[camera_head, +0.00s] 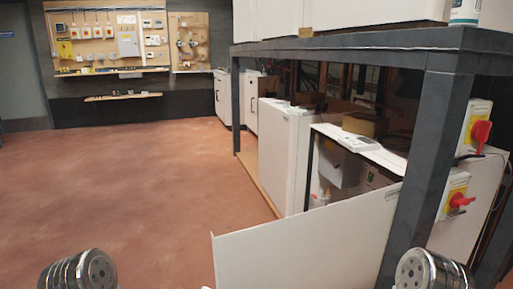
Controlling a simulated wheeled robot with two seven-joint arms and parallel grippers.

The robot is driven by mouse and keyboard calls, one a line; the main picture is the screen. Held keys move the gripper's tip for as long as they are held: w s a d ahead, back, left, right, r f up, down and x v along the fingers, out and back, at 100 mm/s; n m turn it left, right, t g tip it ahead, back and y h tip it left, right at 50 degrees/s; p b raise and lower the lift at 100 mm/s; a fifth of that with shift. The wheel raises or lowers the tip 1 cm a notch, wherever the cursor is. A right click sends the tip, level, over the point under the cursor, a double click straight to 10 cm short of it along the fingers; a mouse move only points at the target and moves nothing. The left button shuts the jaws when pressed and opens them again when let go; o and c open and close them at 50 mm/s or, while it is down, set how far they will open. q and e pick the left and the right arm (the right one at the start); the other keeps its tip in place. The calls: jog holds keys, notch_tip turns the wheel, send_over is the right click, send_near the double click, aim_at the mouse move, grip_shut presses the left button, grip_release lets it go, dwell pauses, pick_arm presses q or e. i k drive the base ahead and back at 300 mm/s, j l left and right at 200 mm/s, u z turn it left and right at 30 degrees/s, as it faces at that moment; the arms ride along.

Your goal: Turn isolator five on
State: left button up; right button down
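Two isolators with red rotary handles on yellow plates show at the right edge. The upper isolator (476,129) is on a white box beside the dark frame post. The lower isolator (456,197) is just below it on a similar white box. Their labels are too small to read, so I cannot tell which one is number five or whether either is on. Only round metal parts of my arms show at the bottom left and bottom right. Neither gripper is in view.
A dark metal frame (440,115) carries white units overhead. A white panel (310,243) stands low in front of it. White cabinets (284,150) stand under the frame. Open red floor (130,180) lies at left. Boards of electrical fittings (128,37) hang on the far wall.

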aim_at(457, 200)
jog(key=l+u, duration=0.2)
jog(key=l, duration=3.4)
jog(key=k+l, duration=0.15)
jog(key=l, duration=0.15)
jog(key=z, duration=0.05)
